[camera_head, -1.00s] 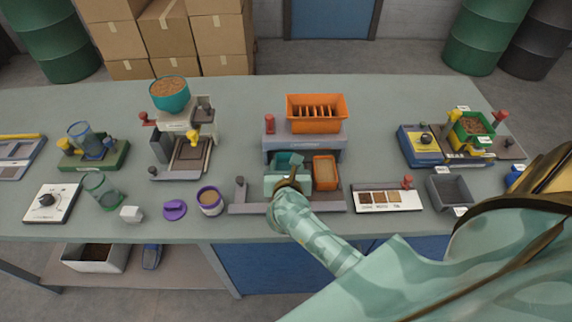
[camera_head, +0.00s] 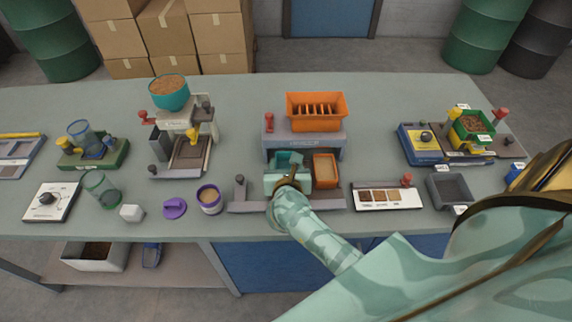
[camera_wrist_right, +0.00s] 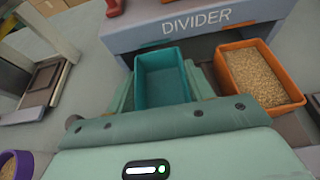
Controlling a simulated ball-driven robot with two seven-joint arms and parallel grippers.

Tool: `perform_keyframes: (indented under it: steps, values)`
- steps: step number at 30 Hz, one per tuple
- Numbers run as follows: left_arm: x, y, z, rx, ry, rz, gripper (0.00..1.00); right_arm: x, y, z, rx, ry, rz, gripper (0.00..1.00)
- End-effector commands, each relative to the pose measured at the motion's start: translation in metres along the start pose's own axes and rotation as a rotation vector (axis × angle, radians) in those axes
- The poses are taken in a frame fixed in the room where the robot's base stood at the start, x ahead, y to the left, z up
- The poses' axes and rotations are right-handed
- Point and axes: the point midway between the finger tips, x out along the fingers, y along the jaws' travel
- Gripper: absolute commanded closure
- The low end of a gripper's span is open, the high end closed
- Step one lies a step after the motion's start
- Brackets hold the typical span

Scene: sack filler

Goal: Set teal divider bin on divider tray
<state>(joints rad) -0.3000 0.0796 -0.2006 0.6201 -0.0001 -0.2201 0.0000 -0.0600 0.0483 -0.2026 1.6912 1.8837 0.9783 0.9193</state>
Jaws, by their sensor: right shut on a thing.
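The teal divider bin (camera_wrist_right: 163,77) is upright and looks empty inside in the right wrist view. It also shows in the head view (camera_head: 289,160). My right gripper (camera_head: 288,180) is shut on the bin at the left half of the divider tray (camera_head: 246,206), in front of the grey divider stand. Whether the bin's base touches the tray is hidden by my gripper and arm. An orange bin (camera_head: 325,171) filled with grain stands on the tray just right of the teal bin. My left gripper is not in view.
The grey divider stand (camera_head: 305,146) with an orange slotted hopper (camera_head: 316,112) rises behind the bins. A purple tub (camera_head: 209,200) and purple lid (camera_head: 175,208) lie to the left. A white sample card (camera_head: 388,198) and a grey bin (camera_head: 449,190) are to the right.

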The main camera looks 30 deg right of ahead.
Motion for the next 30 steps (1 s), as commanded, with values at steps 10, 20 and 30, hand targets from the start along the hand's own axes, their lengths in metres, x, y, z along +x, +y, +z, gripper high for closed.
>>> perform_keyframes:
  steps: [10,20,30]
  values:
    - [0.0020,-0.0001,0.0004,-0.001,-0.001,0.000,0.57,0.0010,-0.0001,-0.0025,0.000,0.000,0.000,0.70]
    - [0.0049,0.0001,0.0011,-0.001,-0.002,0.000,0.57,0.0025,0.0000,-0.0061,0.000,0.000,0.000,0.70]
    - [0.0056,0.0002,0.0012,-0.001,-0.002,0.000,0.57,0.0029,0.0000,-0.0071,0.000,0.000,0.000,0.70]
